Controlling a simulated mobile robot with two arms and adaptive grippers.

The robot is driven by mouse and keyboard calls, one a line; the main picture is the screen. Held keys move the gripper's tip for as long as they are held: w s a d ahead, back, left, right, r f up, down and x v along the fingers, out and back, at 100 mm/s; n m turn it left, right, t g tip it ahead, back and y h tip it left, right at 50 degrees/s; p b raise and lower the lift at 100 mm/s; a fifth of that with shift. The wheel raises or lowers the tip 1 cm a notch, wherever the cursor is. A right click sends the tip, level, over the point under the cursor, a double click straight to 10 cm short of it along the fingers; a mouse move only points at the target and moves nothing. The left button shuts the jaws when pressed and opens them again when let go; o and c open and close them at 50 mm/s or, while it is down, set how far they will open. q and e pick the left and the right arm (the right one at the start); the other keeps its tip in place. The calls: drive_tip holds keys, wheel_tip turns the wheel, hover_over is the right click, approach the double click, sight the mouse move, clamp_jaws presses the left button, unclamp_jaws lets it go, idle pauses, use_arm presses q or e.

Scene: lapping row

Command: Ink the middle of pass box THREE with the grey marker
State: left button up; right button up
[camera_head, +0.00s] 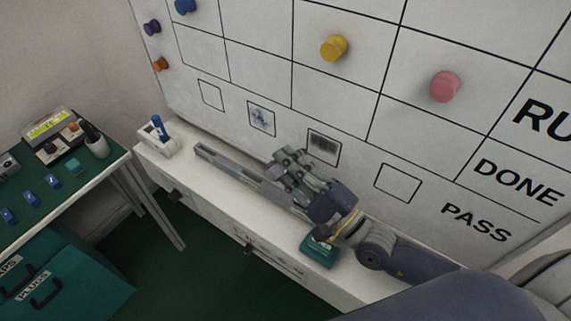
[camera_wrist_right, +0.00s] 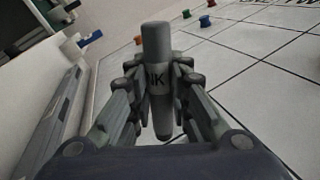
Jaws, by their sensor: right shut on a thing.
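My right gripper (camera_head: 290,168) is in front of the lower part of the whiteboard, above the white ledge. It is shut on a grey marker (camera_wrist_right: 157,80), which stands upright between the fingers in the wrist view with partly hidden dark lettering. In the head view I cannot make the marker out clearly. The pass row has a blank box (camera_head: 211,94) at left, a box with a dark smudge (camera_head: 261,118), another smudged box (camera_head: 323,146) just right of the gripper, and a blank box (camera_head: 398,182). No box numbers are readable. My left gripper is not in view.
A white holder (camera_head: 160,145) with a blue item stands at the ledge's left end. A teal block (camera_head: 320,252) lies on the ledge (camera_head: 215,187) below my right wrist. Coloured magnets, including yellow (camera_head: 334,47) and pink (camera_head: 445,86), sit higher. A green-topped table (camera_head: 105,170) stands left.

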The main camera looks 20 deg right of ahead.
drive_tip(key=shift+w+d+b, duration=0.4)
drive_tip(key=shift+w+d, duration=0.05)
drive_tip(key=shift+d, duration=0.1)
drive_tip(key=shift+s+d+b, duration=0.7)
drive_tip(key=shift+s+d, duration=1.6)
drive_tip(key=shift+s, duration=0.55)
drive_tip(key=shift+w+a+b, duration=0.45)
drive_tip(key=shift+w+a, duration=0.7)
drive_tip(key=shift+w, duration=0.3)
drive_tip(key=shift+w+a+b, duration=0.45)
drive_tip(key=shift+w+a, duration=0.7)
drive_tip(key=shift+w, duration=0.3)
